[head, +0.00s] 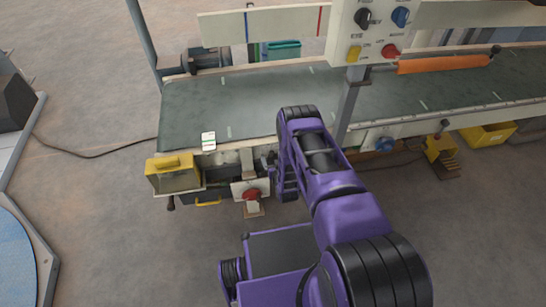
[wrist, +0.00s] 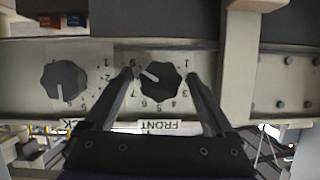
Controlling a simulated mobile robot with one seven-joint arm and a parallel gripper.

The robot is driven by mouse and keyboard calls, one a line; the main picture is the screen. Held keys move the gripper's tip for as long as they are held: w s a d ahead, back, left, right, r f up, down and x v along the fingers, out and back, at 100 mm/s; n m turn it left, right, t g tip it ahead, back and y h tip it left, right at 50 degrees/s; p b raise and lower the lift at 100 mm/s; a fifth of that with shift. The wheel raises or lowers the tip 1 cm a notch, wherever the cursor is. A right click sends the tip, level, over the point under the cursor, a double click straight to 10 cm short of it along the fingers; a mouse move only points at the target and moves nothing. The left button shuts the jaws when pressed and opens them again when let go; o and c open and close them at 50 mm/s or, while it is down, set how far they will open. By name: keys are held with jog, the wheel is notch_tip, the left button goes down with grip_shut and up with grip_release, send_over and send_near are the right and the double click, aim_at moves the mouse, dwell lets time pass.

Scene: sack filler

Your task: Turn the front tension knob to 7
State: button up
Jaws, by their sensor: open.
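In the wrist view, the dark lobed front knob (wrist: 160,76) sits on a pale dial plate with numbers around it, 1 at the right and higher numbers running round below to the left. Its white pointer line lies toward the upper left; the number there is hard to read, partly behind the left finger. The label FRONT (wrist: 157,127) appears upside down below it. My gripper (wrist: 160,78) is open, one finger on each side of the knob, with gaps visible.
A similar dark knob (wrist: 64,80) with its own label is to the left. A pale upright post (wrist: 240,65) stands close at the right, beside a bolted plate (wrist: 285,80). In the head view, a red knob (head: 252,194) and a yellow box (head: 173,174) are at the machine's end.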

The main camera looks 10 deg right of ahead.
jog(key=shift+c, duration=0.3)
jog(key=c, duration=1.3)
jog(key=shift+n, duration=0.3)
jog(key=n+h, duration=0.2)
jog(key=n, duration=0.1)
jog(key=shift+a+h, duration=0.2)
jog(key=shift+h, duration=0.1)
jog(key=n+t+h, duration=0.1)
jog(key=n+h, duration=0.1)
jog(key=n, duration=0.2)
jog(key=shift+h, duration=0.3)
jog(key=shift+n, duration=0.4)
